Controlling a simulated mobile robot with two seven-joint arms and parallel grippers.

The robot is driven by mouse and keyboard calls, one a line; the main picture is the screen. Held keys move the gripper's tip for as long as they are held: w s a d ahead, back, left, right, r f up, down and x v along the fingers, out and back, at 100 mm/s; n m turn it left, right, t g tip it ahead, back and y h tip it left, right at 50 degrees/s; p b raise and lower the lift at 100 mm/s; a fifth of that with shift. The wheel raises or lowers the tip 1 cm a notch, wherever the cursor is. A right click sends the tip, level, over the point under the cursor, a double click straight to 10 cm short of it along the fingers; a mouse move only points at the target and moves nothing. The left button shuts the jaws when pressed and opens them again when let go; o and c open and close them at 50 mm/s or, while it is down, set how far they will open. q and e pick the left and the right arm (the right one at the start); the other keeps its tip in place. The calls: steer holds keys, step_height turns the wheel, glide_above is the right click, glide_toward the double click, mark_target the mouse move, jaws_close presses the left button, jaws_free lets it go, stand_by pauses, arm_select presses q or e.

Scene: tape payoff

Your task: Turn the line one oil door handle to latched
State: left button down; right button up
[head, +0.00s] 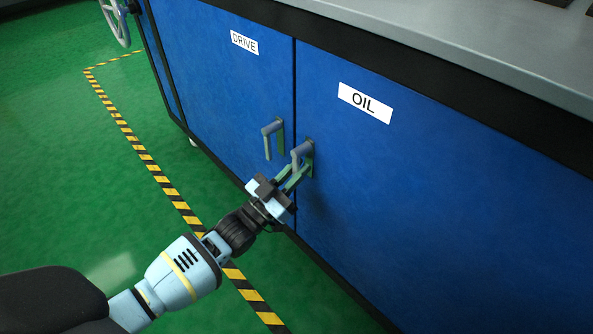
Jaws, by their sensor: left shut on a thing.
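The blue oil door (430,190) carries a white OIL label (364,103). Its grey oil door handle (301,150) sits near the door's left edge, beside the seam. My left gripper (296,177) reaches up from the lower left and is shut on the oil door handle. Its fingers cover the lower part of the handle, so the handle's exact angle is hard to tell. The oil door looks flush with the cabinet front. My right gripper is not in view.
The drive door (220,90) is to the left with its own handle (268,140) hanging down, close to my gripper. A grey worktop (470,45) overhangs above. A handwheel (115,22) is at the upper left. Green floor with a striped line (160,178) is open at left.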

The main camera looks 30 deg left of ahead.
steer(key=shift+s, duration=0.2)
arm_select(q)
steer(key=c, duration=1.4)
jaws_free()
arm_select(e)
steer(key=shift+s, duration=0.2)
arm_select(q)
steer(key=shift+s, duration=0.1)
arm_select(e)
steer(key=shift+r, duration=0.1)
